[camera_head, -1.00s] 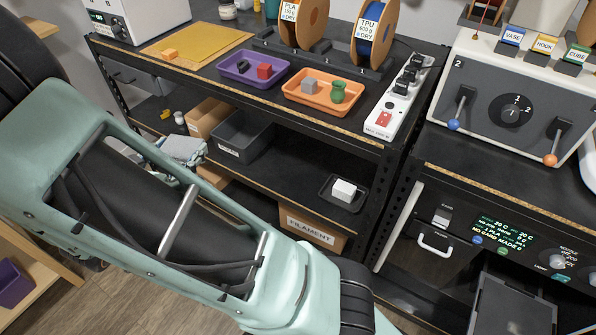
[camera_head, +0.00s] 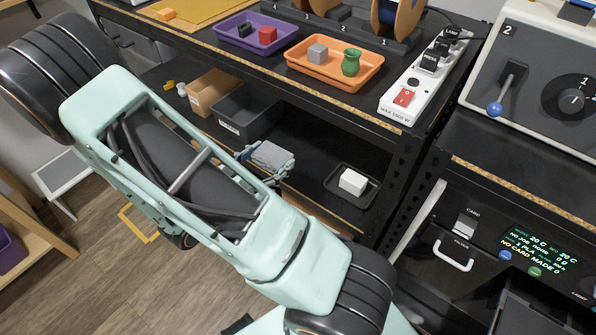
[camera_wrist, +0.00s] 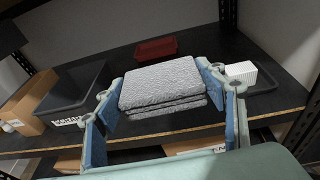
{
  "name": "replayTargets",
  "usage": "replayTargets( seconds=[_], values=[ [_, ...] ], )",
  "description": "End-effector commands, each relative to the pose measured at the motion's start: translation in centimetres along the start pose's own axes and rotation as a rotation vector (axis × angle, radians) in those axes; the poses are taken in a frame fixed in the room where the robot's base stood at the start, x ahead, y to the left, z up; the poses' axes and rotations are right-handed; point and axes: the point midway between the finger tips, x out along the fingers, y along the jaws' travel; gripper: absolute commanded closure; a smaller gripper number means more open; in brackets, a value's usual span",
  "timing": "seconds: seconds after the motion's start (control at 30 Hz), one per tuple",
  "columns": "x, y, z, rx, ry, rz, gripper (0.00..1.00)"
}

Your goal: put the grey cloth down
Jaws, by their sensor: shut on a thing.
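The grey cloth (camera_wrist: 162,84) is a folded, textured stack. In the wrist view it lies between the two blue-padded fingers of my gripper (camera_wrist: 160,98), which is shut on it. The cloth also shows in the head view (camera_head: 271,157), in front of the lower shelf of the black bench, partly hidden by my arm. In the wrist view the cloth appears level, over or in front of the shelf (camera_wrist: 198,128); I cannot tell its height above it.
On the lower shelf are a black bin (camera_head: 246,118), a cardboard box (camera_head: 212,91) and a black tray with a white block (camera_head: 353,182). A red tray (camera_wrist: 156,49) stands further back. Bare shelf (camera_head: 318,150) shows between the bin and the black tray.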

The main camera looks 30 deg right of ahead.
Motion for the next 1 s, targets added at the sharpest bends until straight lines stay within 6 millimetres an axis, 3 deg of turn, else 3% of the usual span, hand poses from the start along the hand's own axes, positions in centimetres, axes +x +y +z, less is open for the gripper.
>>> replayTargets(
  seconds=[0.03, 0.2, 0.57, 0.7, 1.0],
  values=[
    [0.7, -0.9, -1.4, 0.001, 0.000, -0.018, 0.56],
    [2.1, -2.0, -2.6, 0.011, -0.001, -0.045, 0.56],
    [10.7, 0.4, -4.7, 0.013, -0.002, -0.047, 0.56],
    [13.3, 1.1, -7.0, 0.010, 0.000, -0.044, 0.56],
    [15.6, 1.8, -8.6, 0.011, -0.001, -0.042, 0.56]
  ],
)
